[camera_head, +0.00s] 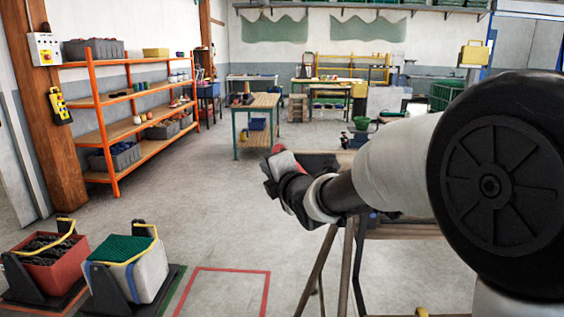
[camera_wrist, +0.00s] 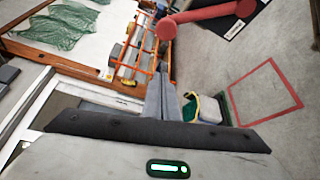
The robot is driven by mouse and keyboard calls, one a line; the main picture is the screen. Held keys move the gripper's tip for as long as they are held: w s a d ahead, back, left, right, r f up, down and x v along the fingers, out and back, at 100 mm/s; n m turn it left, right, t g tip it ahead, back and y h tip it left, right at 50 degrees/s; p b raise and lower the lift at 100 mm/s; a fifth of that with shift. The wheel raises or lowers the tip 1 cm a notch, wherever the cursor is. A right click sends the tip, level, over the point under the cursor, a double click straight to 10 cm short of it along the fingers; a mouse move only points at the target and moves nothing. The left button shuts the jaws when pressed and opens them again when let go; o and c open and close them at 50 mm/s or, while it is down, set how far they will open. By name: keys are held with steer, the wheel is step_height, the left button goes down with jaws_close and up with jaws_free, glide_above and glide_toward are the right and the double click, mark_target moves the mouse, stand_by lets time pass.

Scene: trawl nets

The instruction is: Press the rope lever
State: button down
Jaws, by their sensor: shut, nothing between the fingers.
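A red bar with round ends (camera_wrist: 205,14), which looks like the rope lever, shows at the top of the wrist view, beyond my fingertips and to their right. In the head view a small red part (camera_head: 278,150) shows right at my gripper; I cannot tell if it is the same bar. My gripper (camera_wrist: 162,78) has its two grey fingers together, with nothing between them. They look apart from the red bar. In the head view my gripper (camera_head: 270,178) is small and dark, and its fingertips are hard to make out. My arm hides much of the right side.
A wooden stand (camera_head: 347,260) is below my arm. Two crates, one red (camera_head: 50,262) and one white (camera_head: 150,272), sit at lower left beside a red floor outline (camera_head: 268,290). An orange shelf (camera_head: 113,180) lines the left wall. The middle floor is clear.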

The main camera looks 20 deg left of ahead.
steer(key=shift+w, duration=0.15)
steer(key=w+a, duration=0.2)
steer(key=w, duration=0.7)
steer(key=shift+a+p, duration=0.25)
steer(key=shift+p, duration=0.1)
